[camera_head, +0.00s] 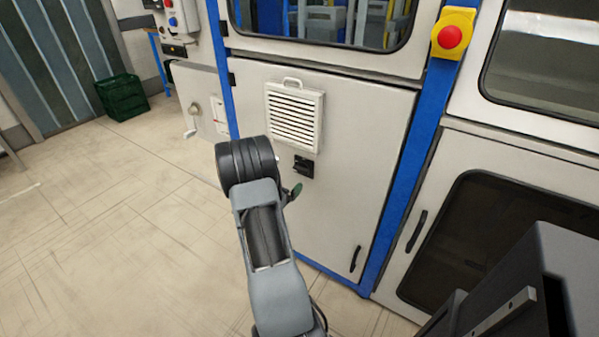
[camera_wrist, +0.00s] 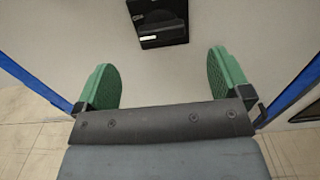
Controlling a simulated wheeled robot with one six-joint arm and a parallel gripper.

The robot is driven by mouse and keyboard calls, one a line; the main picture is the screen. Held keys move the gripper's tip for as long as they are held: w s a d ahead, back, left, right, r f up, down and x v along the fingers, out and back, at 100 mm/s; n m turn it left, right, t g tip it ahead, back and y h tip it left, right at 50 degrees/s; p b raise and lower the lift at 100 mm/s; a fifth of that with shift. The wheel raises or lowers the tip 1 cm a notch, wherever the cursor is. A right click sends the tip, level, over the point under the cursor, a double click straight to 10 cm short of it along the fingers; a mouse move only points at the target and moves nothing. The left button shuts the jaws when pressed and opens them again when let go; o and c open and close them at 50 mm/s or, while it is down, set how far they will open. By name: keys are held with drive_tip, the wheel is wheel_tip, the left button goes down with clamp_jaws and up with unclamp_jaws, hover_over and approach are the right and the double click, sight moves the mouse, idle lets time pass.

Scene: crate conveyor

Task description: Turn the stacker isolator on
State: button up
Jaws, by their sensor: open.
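A small black switch-like unit (camera_head: 303,166) is on the pale cabinet door, just below a white louvred vent. No readable label shows which isolator it is. In the wrist view, a black box (camera_wrist: 160,22) with a small white label sits at the top centre and looks like the same unit, partly cut off by the frame edge. My gripper (camera_wrist: 162,64) has two green fingers spread wide with nothing between them. The box lies beyond the fingertips, apart from them. In the head view only one green fingertip (camera_head: 297,190) shows, low and close to the unit; my arm hides the rest.
The white vent (camera_head: 293,117) has a handle on top. A door handle (camera_head: 356,259) is low on the door. A red emergency button (camera_head: 450,37) is on the blue post at right. A control box (camera_head: 172,20) and green crate (camera_head: 122,97) are at left. The left floor is clear.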

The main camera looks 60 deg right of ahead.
sight(299, 170)
drive_tip(key=d, duration=0.9)
drive_tip(key=shift+b, duration=0.4)
drive_tip(key=c, duration=0.9)
